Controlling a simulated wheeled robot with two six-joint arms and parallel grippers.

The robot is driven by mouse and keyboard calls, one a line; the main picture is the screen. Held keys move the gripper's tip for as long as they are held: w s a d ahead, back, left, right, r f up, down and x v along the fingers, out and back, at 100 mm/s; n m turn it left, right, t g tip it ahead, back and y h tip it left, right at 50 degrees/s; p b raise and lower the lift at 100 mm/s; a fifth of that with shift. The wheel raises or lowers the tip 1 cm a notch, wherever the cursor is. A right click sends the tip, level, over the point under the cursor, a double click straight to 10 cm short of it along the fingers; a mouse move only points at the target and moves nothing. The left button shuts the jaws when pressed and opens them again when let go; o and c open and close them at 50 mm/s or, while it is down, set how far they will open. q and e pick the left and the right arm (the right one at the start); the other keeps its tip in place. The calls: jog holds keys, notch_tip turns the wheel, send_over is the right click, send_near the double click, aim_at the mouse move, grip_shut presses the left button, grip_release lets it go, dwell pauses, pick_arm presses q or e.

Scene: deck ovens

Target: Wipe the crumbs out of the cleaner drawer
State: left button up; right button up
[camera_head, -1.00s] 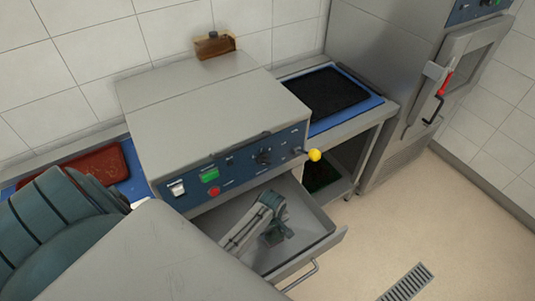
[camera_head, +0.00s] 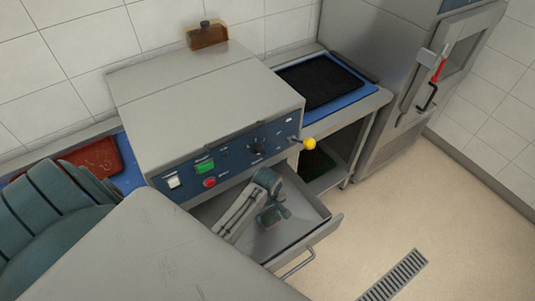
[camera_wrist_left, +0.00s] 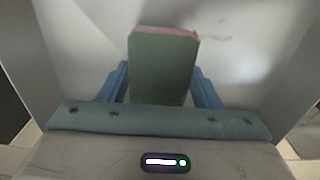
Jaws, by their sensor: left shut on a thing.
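The cleaner drawer (camera_head: 318,232) is pulled open below the blue control panel of the grey machine in the head view. My left gripper (camera_head: 271,217) is inside it, low over the drawer floor. In the left wrist view my left gripper (camera_wrist_left: 163,88) is shut on a green block with a pink edge, seemingly a sponge (camera_wrist_left: 162,65). The block points at the pale drawer floor (camera_wrist_left: 235,75); I cannot tell whether it touches. A faint dark mark shows beyond it, but I cannot make out separate crumbs. My right gripper is out of view.
The drawer handle (camera_head: 298,265) sticks out at the front. A yellow knob (camera_head: 309,144) juts from the panel's right end. A dark tray (camera_head: 322,82) lies on the blue counter to the right, a red tray (camera_head: 97,160) at left. The floor at right is clear, with a drain grate (camera_head: 395,276).

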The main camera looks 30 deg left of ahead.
pick_arm(q)
jog(key=shift+r, duration=0.1)
jog(key=shift+r, duration=1.4)
jog(key=shift+s, duration=0.1)
